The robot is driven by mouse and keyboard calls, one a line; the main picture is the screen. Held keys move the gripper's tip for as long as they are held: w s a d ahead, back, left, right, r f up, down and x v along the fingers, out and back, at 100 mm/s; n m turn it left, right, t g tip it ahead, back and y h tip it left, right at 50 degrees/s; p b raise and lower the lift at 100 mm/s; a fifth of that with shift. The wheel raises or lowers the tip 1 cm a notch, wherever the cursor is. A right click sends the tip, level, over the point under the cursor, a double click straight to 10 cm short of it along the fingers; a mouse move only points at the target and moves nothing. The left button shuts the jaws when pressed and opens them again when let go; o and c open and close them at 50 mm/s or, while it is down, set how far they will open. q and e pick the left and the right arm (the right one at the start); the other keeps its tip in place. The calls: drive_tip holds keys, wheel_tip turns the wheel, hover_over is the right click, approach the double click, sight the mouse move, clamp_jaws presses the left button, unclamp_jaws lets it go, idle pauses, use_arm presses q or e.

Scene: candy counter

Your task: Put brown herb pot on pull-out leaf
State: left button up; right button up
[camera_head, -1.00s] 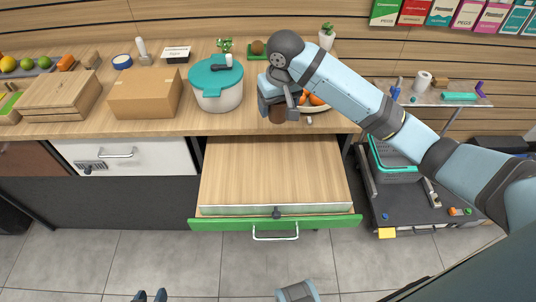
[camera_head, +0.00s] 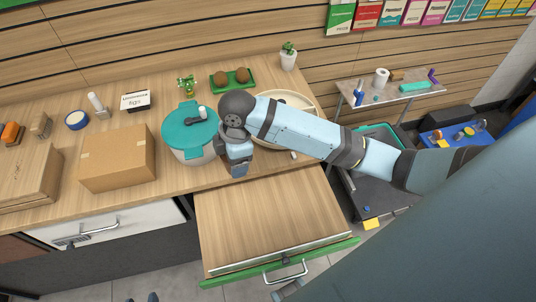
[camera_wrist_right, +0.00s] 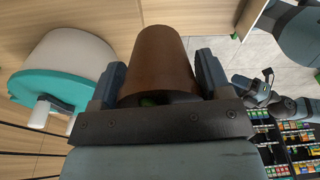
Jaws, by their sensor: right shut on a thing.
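The brown herb pot (camera_wrist_right: 160,62) is held between the fingers of my right gripper (camera_wrist_right: 165,85) in the right wrist view. A bit of green shows at its near end. In the head view my right gripper (camera_head: 237,168) is over the counter's front edge, just behind the pull-out leaf, and hides the pot. The pull-out leaf (camera_head: 270,220) is a wooden board with a green front and a metal handle; it is pulled out and its top is bare. A jointed part of mine (camera_wrist_right: 265,92) shows at right in the wrist view, perhaps my left gripper; its jaws are unclear.
A teal-lidded pot (camera_head: 190,135) stands close left of my right gripper, with a cardboard box (camera_head: 117,158) further left. A pale bowl (camera_head: 295,98) is partly behind my right arm. A dark cart (camera_head: 375,190) stands right of the leaf.

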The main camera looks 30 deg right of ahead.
drive_tip(key=s+a+n+g+p, duration=0.1)
drive_tip(key=s+a+n+p, duration=0.3)
drive_tip(key=s+n, duration=0.3)
drive_tip(key=shift+n, duration=0.3)
drive_tip(key=f, duration=0.4)
drive_tip(key=w+f, duration=0.1)
drive_tip(key=f, duration=0.9)
drive_tip(key=shift+w+d, duration=0.1)
drive_tip(key=shift+w, duration=0.1)
wheel_tip(320, 180, down, 4)
drive_tip(key=shift+f+p, duration=0.2)
drive_tip(key=shift+p, duration=0.15)
drive_tip(key=shift+f, duration=0.1)
drive_tip(key=shift+f, duration=0.2)
drive_tip(key=o, duration=1)
